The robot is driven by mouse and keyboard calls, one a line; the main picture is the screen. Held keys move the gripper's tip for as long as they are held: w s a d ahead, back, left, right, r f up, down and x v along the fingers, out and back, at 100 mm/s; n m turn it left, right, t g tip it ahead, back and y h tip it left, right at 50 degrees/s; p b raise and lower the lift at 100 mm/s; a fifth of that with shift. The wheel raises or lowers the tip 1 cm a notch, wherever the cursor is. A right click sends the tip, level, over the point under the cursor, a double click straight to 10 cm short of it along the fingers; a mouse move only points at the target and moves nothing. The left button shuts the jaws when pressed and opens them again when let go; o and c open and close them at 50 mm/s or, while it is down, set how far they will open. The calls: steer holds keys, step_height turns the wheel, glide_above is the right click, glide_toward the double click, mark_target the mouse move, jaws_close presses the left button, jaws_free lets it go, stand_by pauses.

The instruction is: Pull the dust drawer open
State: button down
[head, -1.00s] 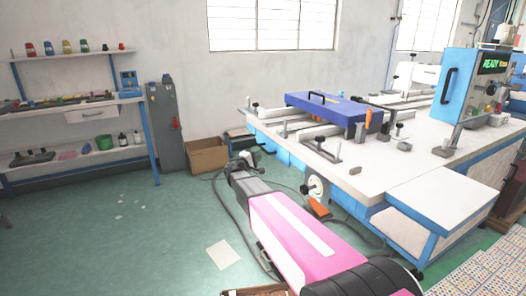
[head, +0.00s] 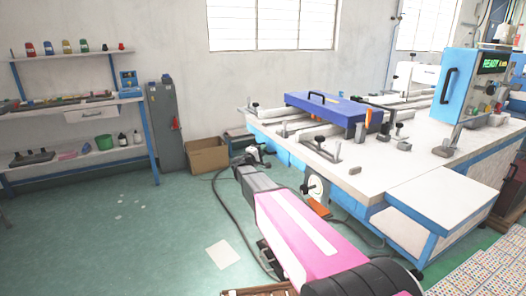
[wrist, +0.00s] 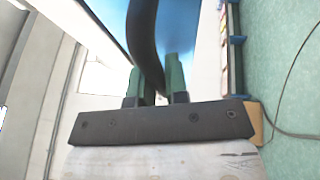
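In the wrist view a black curved handle (wrist: 148,45) on a pale blue panel (wrist: 105,22) runs down between my gripper's two green fingers (wrist: 157,82). The fingers stand a short way apart, about one handle's width. I cannot tell whether they press on the handle. In the head view my gripper (head: 249,157) is low beside the left end of the machine table. The drawer's front is hard to make out there, and how far the drawer stands out cannot be seen.
The white-topped machine table (head: 415,165) with blue sides stands to the right. A cardboard box (head: 207,157) and a grey cabinet (head: 168,125) stand behind my gripper. Cables lie on the floor beside my arm. The green floor (head: 120,230) to the left is mostly clear.

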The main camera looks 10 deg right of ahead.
steer(key=shift+a, duration=0.1)
steer(key=s+a, duration=0.3)
steer(key=a, duration=0.8)
steer(key=s+a, duration=0.4)
steer(key=a, duration=0.7)
steer(key=shift+s+a, duration=0.25)
steer(key=shift+a, duration=0.05)
steer(key=c, duration=1.1)
jaws_free()
steer(key=shift+c, duration=0.2)
steer(key=v, duration=1)
steer(key=shift+s+a, duration=0.2)
steer(key=shift+a, duration=0.15)
steer(key=shift+f, duration=0.1)
